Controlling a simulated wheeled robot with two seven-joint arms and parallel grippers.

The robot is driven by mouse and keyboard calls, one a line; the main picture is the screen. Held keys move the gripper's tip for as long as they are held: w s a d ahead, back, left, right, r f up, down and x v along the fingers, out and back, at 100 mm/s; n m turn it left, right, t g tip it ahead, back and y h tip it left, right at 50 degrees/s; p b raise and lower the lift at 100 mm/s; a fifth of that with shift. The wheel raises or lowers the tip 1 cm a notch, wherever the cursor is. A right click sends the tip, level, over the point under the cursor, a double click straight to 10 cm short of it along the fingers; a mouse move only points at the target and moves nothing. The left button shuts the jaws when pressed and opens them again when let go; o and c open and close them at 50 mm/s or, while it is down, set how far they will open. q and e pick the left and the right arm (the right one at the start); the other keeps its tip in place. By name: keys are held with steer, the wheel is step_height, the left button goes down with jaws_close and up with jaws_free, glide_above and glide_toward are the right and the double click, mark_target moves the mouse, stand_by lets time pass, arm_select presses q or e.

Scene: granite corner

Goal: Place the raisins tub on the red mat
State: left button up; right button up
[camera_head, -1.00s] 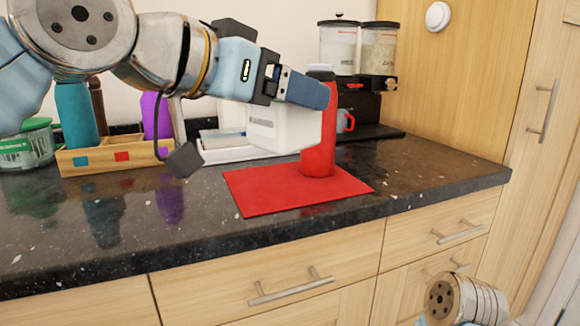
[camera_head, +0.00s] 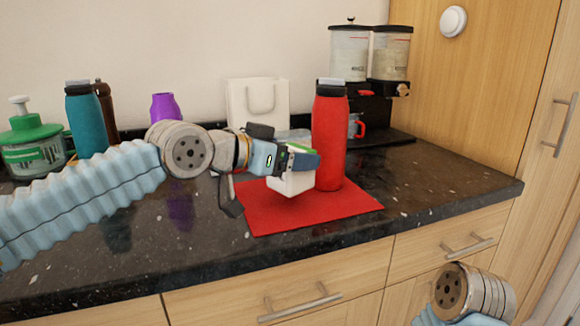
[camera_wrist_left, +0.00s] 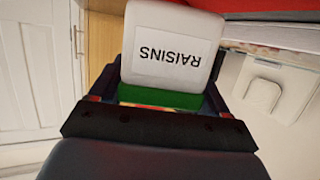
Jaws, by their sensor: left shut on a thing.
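The raisins tub (camera_head: 292,184) is white with a green lid and is held over the red mat (camera_head: 270,217). In the left wrist view the tub (camera_wrist_left: 170,50) shows its RAISINS label upside down, with the green lid in the jaws. My left gripper (camera_head: 300,160) is shut on the tub. A small gap seems to lie between tub and mat, but I cannot tell for sure. A tall red bottle (camera_head: 329,135) stands on the mat's back part, just right of the tub. My right arm shows at the lower right, its gripper out of view.
A teal bottle (camera_head: 86,122), a purple bottle (camera_head: 165,107) and a green-lidded jar (camera_head: 33,145) stand at the left. A white bag (camera_head: 257,105) and cereal dispensers (camera_head: 370,55) stand behind. The counter right of the mat (camera_head: 430,180) is clear.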

arm_select(q)
steer(key=shift+f, duration=1.4)
steer(key=shift+f, duration=0.1)
steer(key=o, duration=0.7)
steer(key=shift+f+b, duration=0.1)
steer(key=shift+b, duration=0.25)
steer(key=shift+c, duration=0.2)
steer(key=o, duration=0.4)
steer(key=shift+r, duration=0.2)
steer(key=b+v, duration=0.5)
steer(key=v, duration=0.5)
steer(key=shift+s+a, duration=0.2)
steer(key=shift+a, duration=0.2)
steer(key=shift+s+a+r, duration=0.35)
steer(key=shift+s+a, duration=0.05)
